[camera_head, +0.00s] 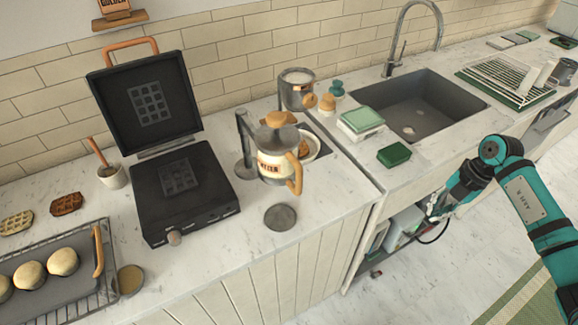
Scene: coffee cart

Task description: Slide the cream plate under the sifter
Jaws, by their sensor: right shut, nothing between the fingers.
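The sifter (276,167), a pale canister with a label, an orange knob and an orange side handle, hangs on a dark stand (244,140) to the right of the waffle maker. The cream plate (315,146) sits on the counter behind and to the right of the sifter, with a brown waffle-like piece (304,145) on it. The sifter hides much of the plate. My right gripper (432,210) is shut and empty. It is over the floor side, in front of the cabinet below the sink, well right of the plate. My left gripper is not in view.
The open waffle maker (180,190) stands left of the sifter. A grey disc (280,217) lies near the counter's front edge. A metal pitcher (297,90) stands behind the plate. A green sponge (394,154) and a sink (425,105) are to the right.

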